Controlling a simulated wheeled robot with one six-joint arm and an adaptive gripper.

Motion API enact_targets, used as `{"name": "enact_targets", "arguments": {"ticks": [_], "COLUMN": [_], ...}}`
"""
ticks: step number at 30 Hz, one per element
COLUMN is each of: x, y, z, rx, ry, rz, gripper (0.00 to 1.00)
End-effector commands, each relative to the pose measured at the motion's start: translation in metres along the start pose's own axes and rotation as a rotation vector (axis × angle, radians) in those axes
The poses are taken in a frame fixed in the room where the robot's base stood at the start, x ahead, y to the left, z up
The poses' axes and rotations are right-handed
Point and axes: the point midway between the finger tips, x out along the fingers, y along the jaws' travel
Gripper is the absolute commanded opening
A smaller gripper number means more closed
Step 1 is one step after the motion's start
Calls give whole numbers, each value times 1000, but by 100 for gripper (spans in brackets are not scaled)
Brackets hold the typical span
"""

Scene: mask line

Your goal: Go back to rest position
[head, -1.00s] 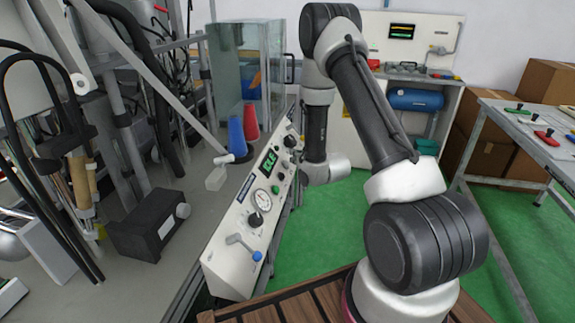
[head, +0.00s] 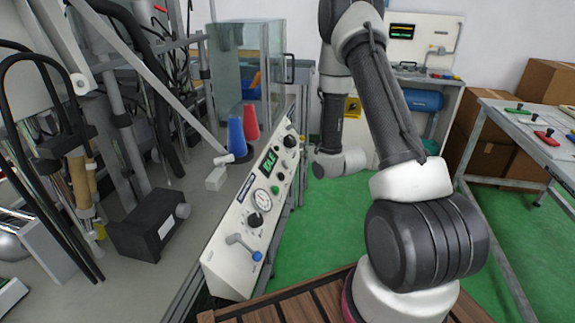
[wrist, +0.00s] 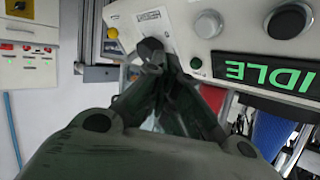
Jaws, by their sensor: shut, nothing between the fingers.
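My gripper (wrist: 153,62) shows in the wrist view with its two fingertips together and nothing between them. Past its tips is the white control panel (wrist: 225,30) with a green IDLE display, a dark button and knobs. I cannot tell from this view how far the tips are from the panel. In the head view the gripper cannot be made out. My arm rises from the lower right, and its forearm hangs down to the right of the control panel (head: 225,250).
A grey bench (head: 105,280) with machinery and a black box (head: 148,225) lies left. A red cone (head: 251,122) and a blue cone (head: 236,137) stand behind the panel. A table (head: 520,135) with coloured clamps stands right. Green floor (head: 335,225) is open between.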

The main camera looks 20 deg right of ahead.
Motion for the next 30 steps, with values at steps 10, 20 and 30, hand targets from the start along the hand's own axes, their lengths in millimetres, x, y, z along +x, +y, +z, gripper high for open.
{"name": "enact_targets", "arguments": {"ticks": [10, 20, 30], "x": [0, -9, -144], "y": [0, 10, 22], "z": [0, 57, 113], "rx": [0, -16, -11], "ry": [0, -237, -947], "rz": [0, 43, 196], "gripper": [0, 0, 0]}}
